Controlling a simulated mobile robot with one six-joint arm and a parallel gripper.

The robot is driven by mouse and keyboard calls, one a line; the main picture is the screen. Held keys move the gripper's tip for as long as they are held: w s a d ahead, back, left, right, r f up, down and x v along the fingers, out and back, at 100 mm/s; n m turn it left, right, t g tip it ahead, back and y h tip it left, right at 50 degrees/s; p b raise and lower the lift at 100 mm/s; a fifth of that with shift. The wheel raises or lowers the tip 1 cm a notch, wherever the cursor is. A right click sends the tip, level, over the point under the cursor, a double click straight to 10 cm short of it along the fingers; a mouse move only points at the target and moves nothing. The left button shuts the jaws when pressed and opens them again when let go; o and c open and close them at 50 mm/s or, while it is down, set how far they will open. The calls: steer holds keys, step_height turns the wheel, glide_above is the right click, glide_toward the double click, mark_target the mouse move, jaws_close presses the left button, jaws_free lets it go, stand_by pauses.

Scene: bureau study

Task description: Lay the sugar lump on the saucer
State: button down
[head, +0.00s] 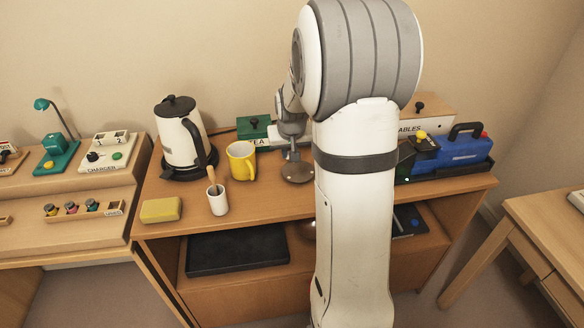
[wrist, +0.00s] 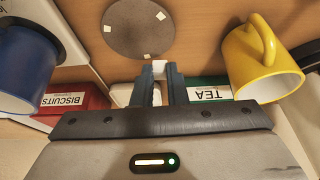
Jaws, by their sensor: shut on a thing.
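In the wrist view my gripper (wrist: 161,74) is shut on a small white block, the sugar lump (wrist: 172,71), mostly hidden between the fingertips. A pale round rim, seemingly the saucer (wrist: 122,94), shows just left of the fingers and is partly hidden by my gripper. A grey-brown round disc (wrist: 140,28) with several small white squares on it lies beyond the fingertips. The disc shows in the head view too (head: 298,173), below my gripper (head: 291,150). In that view my arm hides much, and the lump cannot be made out.
A yellow mug (wrist: 248,62) stands right of the fingers, a blue cup (wrist: 25,70) left. A red BISCUITS box (wrist: 75,99) and green TEA box (wrist: 208,90) are close by. A kettle (head: 181,140), white cup (head: 217,199) and yellow sponge (head: 160,210) stand left on the cabinet top.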

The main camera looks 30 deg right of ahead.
mark_target(289, 171)
steer(key=shift+f, duration=2.65)
steer(key=c, duration=1.5)
jaws_free()
steer(key=shift+o, duration=0.2)
steer(key=shift+r, duration=0.1)
steer(key=shift+r, duration=0.25)
steer(key=v, duration=1.1)
steer(key=s+a+n+g, duration=0.1)
steer(key=s+a, duration=0.6)
steer(key=s, duration=0.3)
steer(key=s+a+r+n+g+y, duration=0.1)
steer(key=s+a+n, duration=0.1)
steer(key=s+a, duration=0.5)
steer(key=s, duration=0.4)
steer(key=shift+s+r, duration=0.15)
steer(key=shift+s, duration=0.2)
